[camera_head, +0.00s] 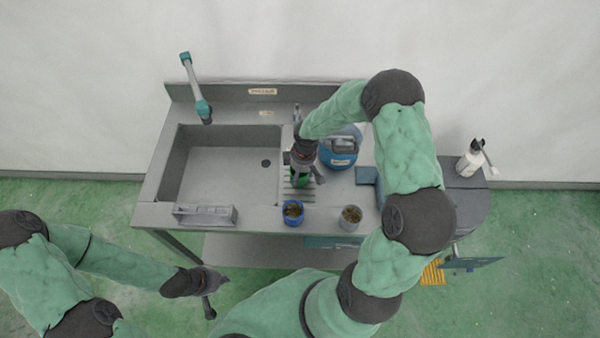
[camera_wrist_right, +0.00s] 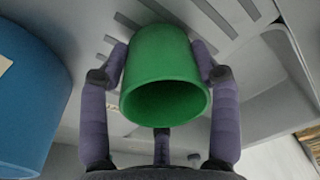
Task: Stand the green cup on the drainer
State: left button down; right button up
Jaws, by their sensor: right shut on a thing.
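The green cup (camera_wrist_right: 163,72) is between the fingers of my right gripper (camera_wrist_right: 163,70), which is shut on it. In the wrist view the cup's open mouth faces the camera and its far end is toward the slotted drainer (camera_wrist_right: 210,18). In the head view the cup (camera_head: 299,181) shows as a small green patch under my right gripper (camera_head: 301,174), over the drainer (camera_head: 299,195). I cannot tell whether the cup touches the drainer. My left gripper (camera_head: 208,296) hangs in front of the sink unit, away from the cup; its fingers are too small to read.
A blue container (camera_head: 340,150) stands right of the drainer; it looms at left in the wrist view (camera_wrist_right: 28,95). A blue cup (camera_head: 292,212) and a grey cup (camera_head: 350,217) stand at the front edge. The sink basin (camera_head: 215,175) lies left, with a grey rack (camera_head: 205,214) before it.

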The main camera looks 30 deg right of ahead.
jog(key=o, duration=1.1)
jog(key=shift+o, duration=0.2)
jog(key=shift+r, duration=0.1)
jog(key=shift+r+p, duration=0.3)
notch_tip(320, 180, up, 11)
jog(key=p, duration=0.1)
jog(key=shift+s+d+r, duration=0.2)
jog(key=shift+s+d, duration=0.2)
